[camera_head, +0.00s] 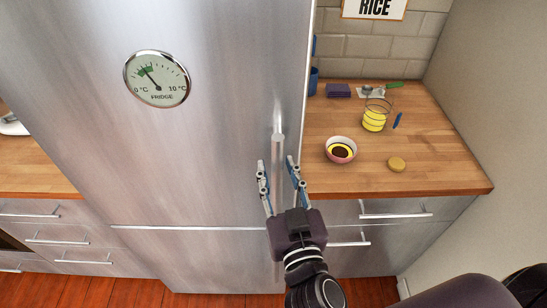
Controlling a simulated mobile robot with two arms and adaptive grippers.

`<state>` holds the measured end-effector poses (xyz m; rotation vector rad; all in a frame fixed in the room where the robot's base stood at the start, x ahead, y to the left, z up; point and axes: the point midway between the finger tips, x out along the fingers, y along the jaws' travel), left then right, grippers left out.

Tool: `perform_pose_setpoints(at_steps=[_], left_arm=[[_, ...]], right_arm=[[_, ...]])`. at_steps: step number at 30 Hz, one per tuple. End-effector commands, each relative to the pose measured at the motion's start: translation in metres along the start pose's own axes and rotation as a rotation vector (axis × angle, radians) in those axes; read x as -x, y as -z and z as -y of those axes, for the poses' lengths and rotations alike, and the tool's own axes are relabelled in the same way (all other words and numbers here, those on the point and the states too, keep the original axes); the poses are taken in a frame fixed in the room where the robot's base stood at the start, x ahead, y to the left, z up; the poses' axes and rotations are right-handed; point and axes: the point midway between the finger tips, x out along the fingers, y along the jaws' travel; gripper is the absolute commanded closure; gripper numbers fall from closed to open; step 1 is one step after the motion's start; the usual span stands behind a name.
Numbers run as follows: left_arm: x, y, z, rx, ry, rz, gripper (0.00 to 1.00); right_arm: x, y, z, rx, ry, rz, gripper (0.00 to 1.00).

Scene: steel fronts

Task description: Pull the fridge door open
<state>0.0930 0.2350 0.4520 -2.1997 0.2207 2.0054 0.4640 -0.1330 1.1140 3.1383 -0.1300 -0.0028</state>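The steel fridge door (200,150) fills the left and middle of the head view and appears closed. A round dial marked FRIDGE (157,78) sits on its upper part. The vertical bar handle (278,148) is near the door's right edge. My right gripper (277,168) is open, with one finger on each side of the lower part of the handle. I cannot tell whether the fingers touch it. The handle's lower end is hidden behind the gripper. My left gripper is not in view.
A wall bounds the right. Another counter (30,165) is at left.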

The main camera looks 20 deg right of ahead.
Motion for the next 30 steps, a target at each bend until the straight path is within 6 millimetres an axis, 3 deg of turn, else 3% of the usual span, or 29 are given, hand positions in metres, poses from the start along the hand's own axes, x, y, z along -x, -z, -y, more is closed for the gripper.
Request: perform_pose_setpoints(at_steps=[10, 20, 30], left_arm=[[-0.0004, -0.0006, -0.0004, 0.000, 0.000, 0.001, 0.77], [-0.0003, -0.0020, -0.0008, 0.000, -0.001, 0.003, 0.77], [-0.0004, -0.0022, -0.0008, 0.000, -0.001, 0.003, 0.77]], right_arm=[[0.0015, -0.0001, 0.0001, -0.001, 0.000, 0.001, 0.66], [0.0013, -0.0003, 0.0001, -0.001, 0.000, 0.001, 1.00], [0.0011, -0.0004, 0.0003, -0.001, -0.001, 0.001, 1.00]])
